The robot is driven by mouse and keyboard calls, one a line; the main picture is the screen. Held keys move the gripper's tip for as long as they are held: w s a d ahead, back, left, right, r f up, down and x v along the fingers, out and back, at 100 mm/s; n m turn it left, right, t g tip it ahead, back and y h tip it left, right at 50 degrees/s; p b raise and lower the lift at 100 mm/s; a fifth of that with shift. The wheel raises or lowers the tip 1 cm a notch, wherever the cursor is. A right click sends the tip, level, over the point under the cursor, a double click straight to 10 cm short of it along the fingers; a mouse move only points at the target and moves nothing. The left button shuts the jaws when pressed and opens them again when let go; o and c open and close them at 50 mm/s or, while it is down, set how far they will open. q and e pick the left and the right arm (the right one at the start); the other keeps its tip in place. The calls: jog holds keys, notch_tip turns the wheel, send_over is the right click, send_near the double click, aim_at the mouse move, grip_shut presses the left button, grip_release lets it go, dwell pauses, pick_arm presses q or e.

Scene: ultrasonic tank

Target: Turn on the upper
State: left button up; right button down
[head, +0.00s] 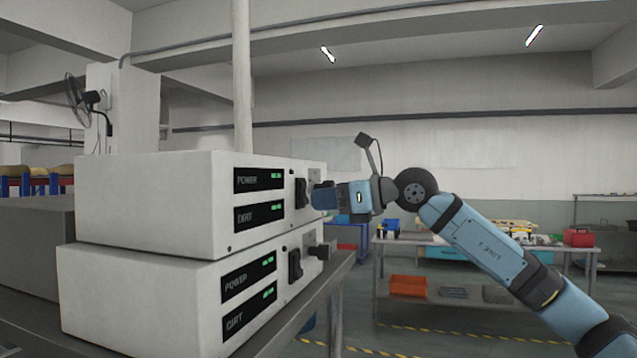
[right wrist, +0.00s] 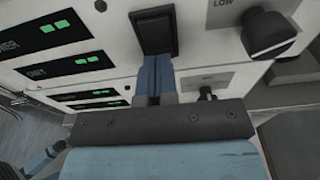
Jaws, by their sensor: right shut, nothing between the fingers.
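The upper white box (head: 160,200) sits on a second white box. Its front carries POWER and DIRT displays with lit green segments and a black rocker switch (head: 301,193). The switch also shows in the right wrist view (right wrist: 155,32), just beyond my fingertips. My right gripper (head: 316,198) is shut and empty, pointing at the upper panel. Its fingertips (right wrist: 154,62) are at the switch's lower edge; I cannot tell whether they touch it. The upper knob shows in the right wrist view (right wrist: 268,34), right of the switch; my gripper mostly hides it in the head view.
The lower white box (head: 140,300) has its own lit displays, rocker switch (head: 295,264) and knob (head: 322,251). Both boxes stand near the edge of a grey table (head: 322,290). A workbench (head: 440,240) with bins stands behind my right arm.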

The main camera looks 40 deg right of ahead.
pick_arm(q)
jog(key=shift+r, duration=0.5)
pick_arm(e)
jog(key=shift+w+a+f, duration=0.1)
jog(key=shift+w+a, duration=0.1)
jog(key=shift+w, duration=0.25)
